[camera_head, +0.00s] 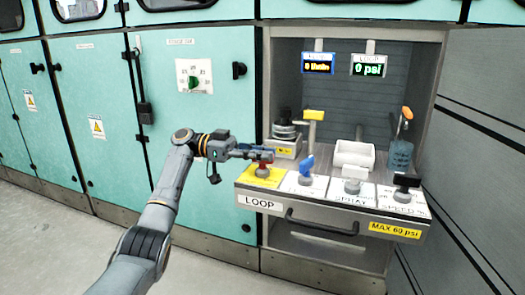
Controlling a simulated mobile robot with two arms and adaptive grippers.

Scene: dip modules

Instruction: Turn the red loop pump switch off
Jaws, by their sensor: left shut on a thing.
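The red loop pump switch (263,170) stands on a yellow plate (257,178) at the left end of the control panel, above the LOOP label (262,202). My left gripper (262,156) reaches in from the left and is shut on the red switch, at its upper part. The fingers hide part of the switch, so I cannot tell its exact setting. My right gripper is not in view.
A blue switch (306,165), a white switch (354,178) and a black switch (405,184) sit to the right on the panel. A yellow-handled valve (313,115) stands behind. A drawer handle (322,224) juts below. Teal cabinets (95,120) line the left; the floor before them is clear.

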